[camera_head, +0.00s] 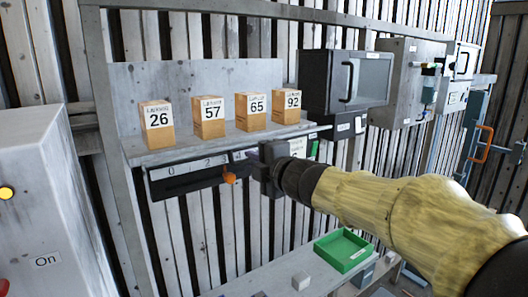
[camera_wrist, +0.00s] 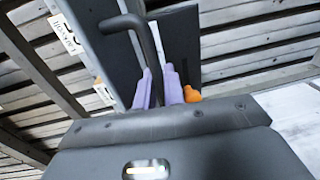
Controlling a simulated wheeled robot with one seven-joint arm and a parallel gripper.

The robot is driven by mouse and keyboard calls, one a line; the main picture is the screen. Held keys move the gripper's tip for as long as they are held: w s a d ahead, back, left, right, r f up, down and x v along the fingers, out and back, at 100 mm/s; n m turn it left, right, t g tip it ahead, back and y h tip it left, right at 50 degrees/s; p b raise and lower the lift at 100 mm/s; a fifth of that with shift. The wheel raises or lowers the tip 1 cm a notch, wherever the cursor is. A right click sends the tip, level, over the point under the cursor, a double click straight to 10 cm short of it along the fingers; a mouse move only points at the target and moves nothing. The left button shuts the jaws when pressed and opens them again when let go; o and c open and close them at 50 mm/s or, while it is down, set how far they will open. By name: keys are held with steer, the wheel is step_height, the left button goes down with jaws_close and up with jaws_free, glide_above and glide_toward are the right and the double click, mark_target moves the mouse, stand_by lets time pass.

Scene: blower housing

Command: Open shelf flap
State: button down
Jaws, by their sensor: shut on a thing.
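The shelf flap appears to be the dark strip (camera_head: 189,183) below the shelf's front edge, under a numbered scale. An orange handle (camera_head: 229,178) sticks out from it, just left of my gripper (camera_head: 264,170). In the wrist view the orange handle (camera_wrist: 193,93) shows beside the right purple finger of my gripper (camera_wrist: 158,88). My gripper body covers the right end of the strip in the head view.
Several numbered boxes (camera_head: 209,116) stand on the grey shelf (camera_head: 150,154) above. A black cabinet (camera_head: 325,81) with a bar handle is to the right. A green tray (camera_head: 343,250) and a small white block (camera_head: 300,281) are on a lower surface. Open space lies left of my gripper.

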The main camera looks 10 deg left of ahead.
steer(key=c, duration=1.9)
jaws_free()
steer(key=shift+s+d, duration=0.1)
steer(key=shift+d, duration=0.05)
steer(key=b+v, duration=0.2)
steer(key=v, duration=1.5)
steer(key=shift+f, duration=0.1)
